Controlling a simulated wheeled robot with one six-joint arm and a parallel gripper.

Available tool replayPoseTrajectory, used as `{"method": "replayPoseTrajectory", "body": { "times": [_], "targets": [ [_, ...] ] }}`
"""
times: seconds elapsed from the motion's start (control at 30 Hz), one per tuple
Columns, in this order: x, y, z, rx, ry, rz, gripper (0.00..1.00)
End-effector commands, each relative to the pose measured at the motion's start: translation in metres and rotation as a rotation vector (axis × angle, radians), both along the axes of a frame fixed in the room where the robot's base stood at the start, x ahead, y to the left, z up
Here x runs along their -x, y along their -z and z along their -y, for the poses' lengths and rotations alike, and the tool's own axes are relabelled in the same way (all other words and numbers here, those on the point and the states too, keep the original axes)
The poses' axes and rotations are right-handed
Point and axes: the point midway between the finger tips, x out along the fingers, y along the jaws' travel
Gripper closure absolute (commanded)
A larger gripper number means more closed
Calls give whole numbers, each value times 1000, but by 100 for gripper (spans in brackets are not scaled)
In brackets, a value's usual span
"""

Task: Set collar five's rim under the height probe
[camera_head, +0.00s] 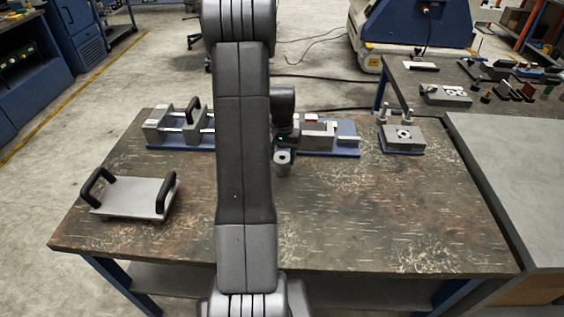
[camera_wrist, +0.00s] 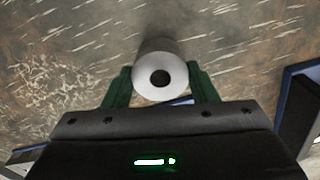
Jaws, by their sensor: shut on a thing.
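A pale metal collar (camera_wrist: 150,90), a short cylinder with a dark round bore, sits between the two green fingers of my gripper (camera_wrist: 160,78) in the wrist view. My gripper is shut on it. In the head view the collar (camera_head: 283,157) hangs below my gripper (camera_head: 284,145), in front of the middle fixture and apart from it. No number on the collar can be read. I cannot tell for sure which fixture bears the height probe; my arm hides part of the table.
Fixtures on blue bases stand along the worktable's back, at left (camera_head: 158,133) and centre (camera_head: 345,140). A grey block with upright posts (camera_head: 403,138) is at right. A tray with black handles (camera_head: 130,196) lies at left. The front right of the worktable (camera_head: 400,215) is clear.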

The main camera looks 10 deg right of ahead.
Motion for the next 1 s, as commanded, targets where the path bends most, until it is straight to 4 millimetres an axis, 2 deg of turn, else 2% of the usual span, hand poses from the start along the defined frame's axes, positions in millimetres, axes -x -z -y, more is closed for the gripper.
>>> {"method": "replayPoseTrajectory", "body": {
  "times": [0.3,0.67,0.7,0.8,1.0],
  "targets": [
    [0,33,0,0,-1,-1,96],
    [0,37,0,1,-1,1,96],
    [0,37,0,-1,0,-1,42],
    [0,37,0,-1,0,-1,26],
    [0,37,0,-1,0,-1,26]
  ]
}}
